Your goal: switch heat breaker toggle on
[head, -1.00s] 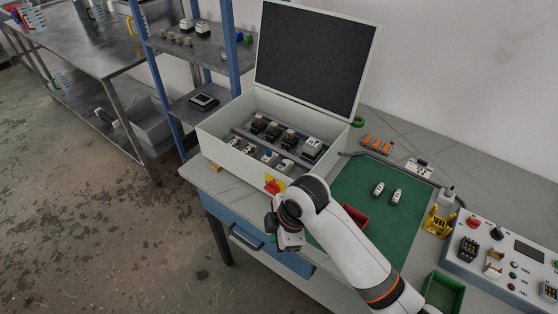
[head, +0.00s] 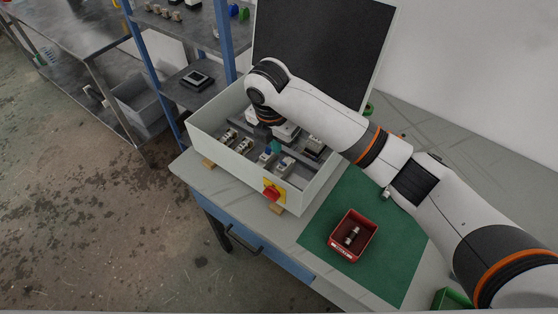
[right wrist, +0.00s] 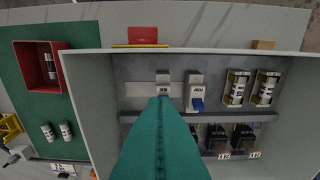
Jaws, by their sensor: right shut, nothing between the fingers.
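The open grey control box (head: 228,158) stands on the bench, its dark lid panel (head: 320,45) raised. Two small breakers sit near its front wall. In the right wrist view, the heat breaker (right wrist: 163,77) is on the left, and the pump breaker (right wrist: 195,83) with a blue lever is beside it. In the head view they are the heat breaker (head: 286,166) and the pump breaker (head: 266,157). My right gripper (right wrist: 165,98) is shut and empty, its teal tip at the heat breaker's lever, which it mostly hides. I cannot tell contact. It also shows in the head view (head: 277,148). My left gripper is out of view.
Two fuse-like cylinders (right wrist: 251,88) stand beside the breakers, with dark contactors (right wrist: 231,138) behind a rail. A red rotary switch (head: 272,191) is on the box's front wall.

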